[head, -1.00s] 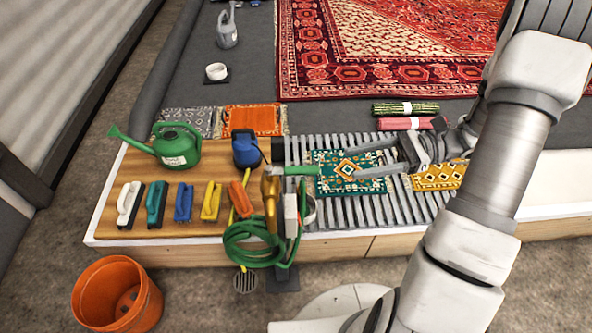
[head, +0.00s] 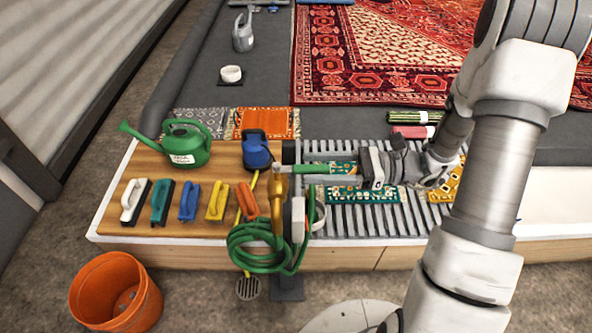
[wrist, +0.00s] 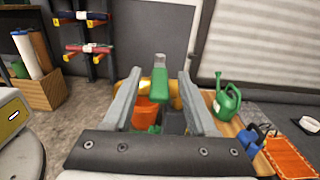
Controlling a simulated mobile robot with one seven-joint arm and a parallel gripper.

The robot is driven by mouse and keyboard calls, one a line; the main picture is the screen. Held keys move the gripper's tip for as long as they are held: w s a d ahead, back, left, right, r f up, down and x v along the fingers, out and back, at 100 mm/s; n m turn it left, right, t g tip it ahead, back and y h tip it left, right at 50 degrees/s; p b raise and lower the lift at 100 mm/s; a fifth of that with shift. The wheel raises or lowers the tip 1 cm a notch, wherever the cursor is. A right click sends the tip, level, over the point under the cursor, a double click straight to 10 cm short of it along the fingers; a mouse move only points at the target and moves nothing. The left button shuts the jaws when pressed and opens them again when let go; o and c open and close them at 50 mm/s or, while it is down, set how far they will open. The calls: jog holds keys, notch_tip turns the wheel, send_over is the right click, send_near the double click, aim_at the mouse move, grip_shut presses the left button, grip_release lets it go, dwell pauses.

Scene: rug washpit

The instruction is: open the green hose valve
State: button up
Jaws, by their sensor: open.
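The green hose valve handle (head: 312,169) is a bar sticking out to the right from the top of a brass tap (head: 277,200). In the wrist view, the green handle (wrist: 160,84) lies end-on between my two spread fingers, with a gap on either side. My gripper (head: 318,174) is open and reaches in from the right, level with the handle. It also shows in the wrist view (wrist: 160,74). Whether a finger touches the handle cannot be told. The green hose (head: 255,250) hangs coiled below the tap.
A green watering can (head: 185,145), a blue jug (head: 256,150) and several brushes stand on the wooden board left of the tap. An orange bucket (head: 115,292) stands on the floor. A metal grate (head: 375,222) with small rugs lies under my gripper.

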aim_at(292, 168)
jog(key=shift+w+a+b, duration=0.1)
jog(key=shift+a+b, duration=0.25)
jog(key=shift+a, duration=1.85)
jog(key=shift+c, duration=0.3)
grip_shut()
